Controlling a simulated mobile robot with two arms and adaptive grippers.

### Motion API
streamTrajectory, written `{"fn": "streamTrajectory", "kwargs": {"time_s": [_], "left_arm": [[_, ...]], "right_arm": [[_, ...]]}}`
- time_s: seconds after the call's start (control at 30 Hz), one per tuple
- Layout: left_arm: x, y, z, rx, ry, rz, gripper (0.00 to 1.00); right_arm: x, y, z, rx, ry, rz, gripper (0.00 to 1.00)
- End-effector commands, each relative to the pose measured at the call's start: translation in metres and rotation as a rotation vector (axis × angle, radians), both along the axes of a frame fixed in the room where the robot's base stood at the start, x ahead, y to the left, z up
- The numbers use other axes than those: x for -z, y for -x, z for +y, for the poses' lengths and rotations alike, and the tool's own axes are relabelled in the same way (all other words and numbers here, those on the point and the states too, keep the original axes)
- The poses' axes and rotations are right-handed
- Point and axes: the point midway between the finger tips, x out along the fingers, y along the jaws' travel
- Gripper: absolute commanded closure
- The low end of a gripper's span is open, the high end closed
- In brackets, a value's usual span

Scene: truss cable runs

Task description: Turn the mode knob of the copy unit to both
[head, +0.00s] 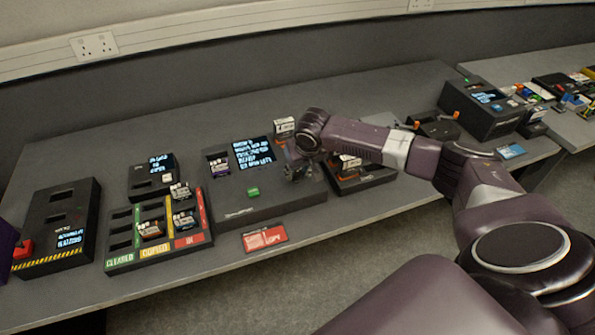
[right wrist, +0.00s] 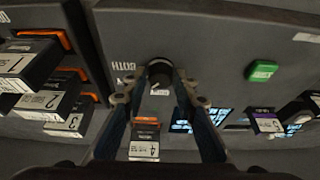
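The copy unit (head: 235,200) is a dark box with a lit screen (head: 252,152) and a green button (head: 253,192), in the middle of the bench in the head view. Its mode knob (right wrist: 160,72) is round and black, with a small pale mark, in the right wrist view. An upside-down BOTH label (right wrist: 122,66) is left of the knob. My right gripper (right wrist: 161,80) has a fingertip on each side of the knob and appears shut on it. In the head view my right gripper (head: 298,168) is at the unit's right part. My left gripper is out of view.
A sorting tray (head: 121,262) with green, yellow and red lanes stands left of the unit. A red card (head: 264,238) lies in front. Upright cartridges show in the wrist view, one marked 4 (right wrist: 144,142). A bin of cartridges (head: 375,180) stands to the right.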

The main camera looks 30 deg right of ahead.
Motion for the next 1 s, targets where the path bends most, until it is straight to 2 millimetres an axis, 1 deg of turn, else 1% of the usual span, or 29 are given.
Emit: {"fn": "streamTrajectory", "kwargs": {"time_s": [0.03, 0.2, 0.37, 0.57, 0.77, 1.0], "left_arm": [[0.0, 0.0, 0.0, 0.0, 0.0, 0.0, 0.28], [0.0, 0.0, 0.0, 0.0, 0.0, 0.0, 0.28], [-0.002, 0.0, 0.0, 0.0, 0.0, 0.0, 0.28], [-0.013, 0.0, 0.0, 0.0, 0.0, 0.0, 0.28], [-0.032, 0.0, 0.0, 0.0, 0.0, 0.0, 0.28], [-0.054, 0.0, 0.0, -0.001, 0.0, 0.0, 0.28]], "right_arm": [[0.0, 0.0, 0.0, 0.0, 0.0, 0.0, 0.81], [0.0, 0.0, 0.0, 0.0, 0.0, 0.0, 1.0], [-0.001, 0.0, 0.0, 0.008, 0.0, 0.001, 1.0], [-0.003, 0.0, 0.002, 0.067, -0.002, 0.001, 1.0], [-0.004, 0.001, 0.004, 0.2, -0.004, 0.004, 1.0], [-0.003, 0.0, 0.004, 0.409, -0.003, 0.004, 1.0]]}}
